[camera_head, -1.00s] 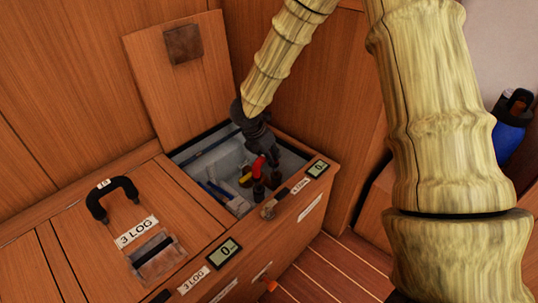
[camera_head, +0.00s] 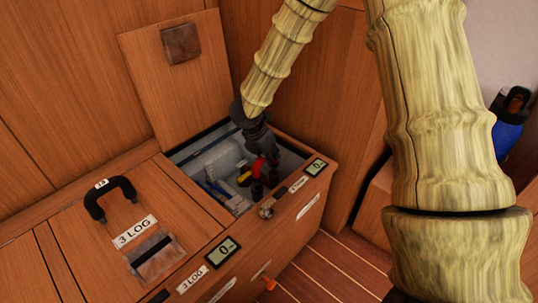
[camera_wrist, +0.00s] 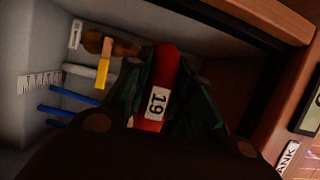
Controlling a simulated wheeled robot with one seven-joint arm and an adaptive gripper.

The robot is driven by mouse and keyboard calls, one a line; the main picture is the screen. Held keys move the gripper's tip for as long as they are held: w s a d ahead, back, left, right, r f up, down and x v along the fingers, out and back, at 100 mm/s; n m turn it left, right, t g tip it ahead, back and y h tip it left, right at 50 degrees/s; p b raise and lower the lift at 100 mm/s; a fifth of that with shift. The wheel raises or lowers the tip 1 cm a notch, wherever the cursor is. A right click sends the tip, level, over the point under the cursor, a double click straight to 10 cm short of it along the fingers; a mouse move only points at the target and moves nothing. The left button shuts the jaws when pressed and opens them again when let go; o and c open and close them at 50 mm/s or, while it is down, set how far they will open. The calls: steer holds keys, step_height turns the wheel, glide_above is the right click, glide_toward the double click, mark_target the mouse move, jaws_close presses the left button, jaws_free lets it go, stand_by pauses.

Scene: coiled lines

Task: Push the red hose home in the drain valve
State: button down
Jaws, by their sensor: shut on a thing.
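My gripper (camera_head: 262,172) reaches down into an open bin in the wooden bench and is shut on the red hose (camera_wrist: 165,62). In the wrist view the fingers (camera_wrist: 160,88) close on both sides of the hose, which carries a white "19" tag. The hose also shows as a red patch in the head view (camera_head: 256,167). A brownish fitting with a yellow handle (camera_wrist: 103,72), seemingly the drain valve, is left of the hose end. I cannot tell whether the hose touches it or is inside it.
Blue-ended lines (camera_wrist: 75,97) lie at the bin's left side. The bin's wooden front edge carries a small display (camera_head: 316,167). A raised lid (camera_head: 175,85) stands behind. A closed lid with a black handle (camera_head: 108,195) is left. A blue bottle (camera_head: 508,135) is far right.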

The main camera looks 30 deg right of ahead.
steer(key=shift+f+b, duration=1.15)
steer(key=shift+f, duration=0.9)
stand_by(0.7)
steer(key=c, duration=1.1)
jaws_free()
steer(key=shift+c, duration=0.2)
steer(key=shift+o, duration=0.3)
steer(key=o, duration=0.3)
steer(key=shift+r, duration=0.2)
steer(key=shift+r+p, duration=3)
steer(key=shift+r, duration=0.4)
